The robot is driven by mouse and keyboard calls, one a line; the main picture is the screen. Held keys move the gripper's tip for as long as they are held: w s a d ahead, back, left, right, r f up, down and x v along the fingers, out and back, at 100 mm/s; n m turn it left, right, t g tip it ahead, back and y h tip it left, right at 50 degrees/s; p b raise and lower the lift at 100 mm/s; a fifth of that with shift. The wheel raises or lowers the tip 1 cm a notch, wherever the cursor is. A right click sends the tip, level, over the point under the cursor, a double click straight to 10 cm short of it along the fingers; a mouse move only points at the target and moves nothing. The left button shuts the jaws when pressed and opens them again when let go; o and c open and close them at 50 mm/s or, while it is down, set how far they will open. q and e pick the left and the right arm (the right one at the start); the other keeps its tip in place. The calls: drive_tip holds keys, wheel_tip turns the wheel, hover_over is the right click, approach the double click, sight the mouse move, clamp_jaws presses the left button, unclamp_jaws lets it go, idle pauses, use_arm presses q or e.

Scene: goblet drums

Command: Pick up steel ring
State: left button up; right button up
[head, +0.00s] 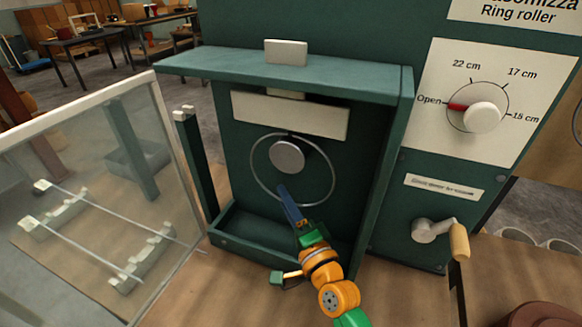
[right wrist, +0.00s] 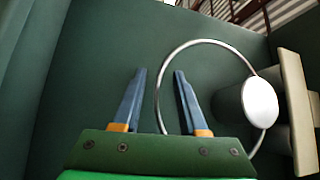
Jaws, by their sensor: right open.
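The thin steel ring (head: 335,172) hangs around the round grey roller (head: 287,156) inside the open green ring roller machine. It also shows in the right wrist view (right wrist: 206,41), looped around the roller's pale round end (right wrist: 260,102). My right gripper (head: 283,189) reaches into the machine at the ring's lower left part. In the right wrist view its two blue fingers (right wrist: 158,70) are apart, and the ring's near edge passes between them in the picture. Whether either finger touches the ring cannot be told. My left gripper is out of view.
The clear door (head: 100,190) stands open at left. The green shelf edge (head: 290,80) overhangs the opening, and a tray lip (head: 270,257) runs below it. The dial (head: 482,117) points to Open. A crank (head: 440,233) sticks out at right.

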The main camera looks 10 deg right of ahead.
drive_tip(key=shift+w+f, duration=0.1)
drive_tip(key=shift+w, duration=0.2)
drive_tip(key=shift+s, duration=0.15)
clamp_jaws()
idle(1.0)
